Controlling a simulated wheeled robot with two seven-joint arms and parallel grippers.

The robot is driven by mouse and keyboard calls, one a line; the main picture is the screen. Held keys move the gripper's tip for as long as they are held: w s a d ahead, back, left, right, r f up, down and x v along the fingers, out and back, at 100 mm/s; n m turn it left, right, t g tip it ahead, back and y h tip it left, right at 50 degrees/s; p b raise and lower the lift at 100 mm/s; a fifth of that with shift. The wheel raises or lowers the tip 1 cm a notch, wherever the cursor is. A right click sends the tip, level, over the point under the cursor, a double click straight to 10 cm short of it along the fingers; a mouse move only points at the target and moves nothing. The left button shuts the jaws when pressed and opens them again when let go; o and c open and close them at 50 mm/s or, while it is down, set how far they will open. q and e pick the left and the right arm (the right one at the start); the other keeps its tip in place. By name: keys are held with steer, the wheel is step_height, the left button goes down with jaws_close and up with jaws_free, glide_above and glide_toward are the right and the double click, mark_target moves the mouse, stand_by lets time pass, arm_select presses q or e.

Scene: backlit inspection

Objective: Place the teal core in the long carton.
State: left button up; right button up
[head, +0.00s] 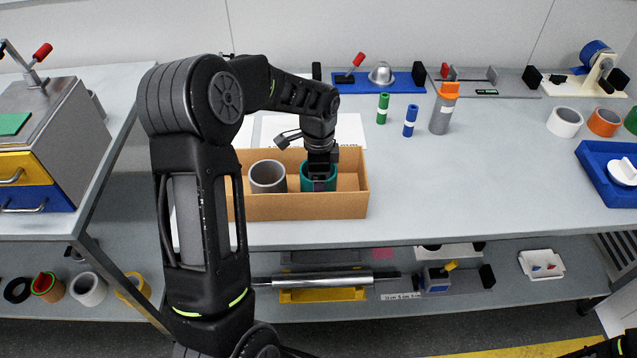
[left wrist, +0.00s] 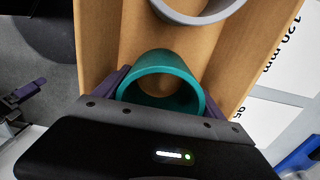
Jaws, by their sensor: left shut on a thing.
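The teal core (head: 306,176) is a short hollow ring, upright inside the long carton (head: 290,207), toward its right end. In the left wrist view the teal core (left wrist: 163,69) sits between the two fingers. My left gripper (head: 318,182) is shut on the teal core, reaching down into the carton from above. The long carton also shows in the left wrist view (left wrist: 222,66) as brown cardboard walls. Whether the core touches the carton floor is hard to tell. My right gripper is not clearly in view; only a dark arm part shows at the bottom right corner.
A grey core (head: 268,177) stands in the carton to the left of the teal one. A blue tray (head: 590,172) is far right. The bench right of the carton is clear.

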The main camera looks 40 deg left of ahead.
arm_select(q)
steer(key=shift+f, duration=0.25)
steer(key=shift+f, duration=0.2)
steer(key=o, duration=1.2)
steer(key=shift+r, duration=0.1)
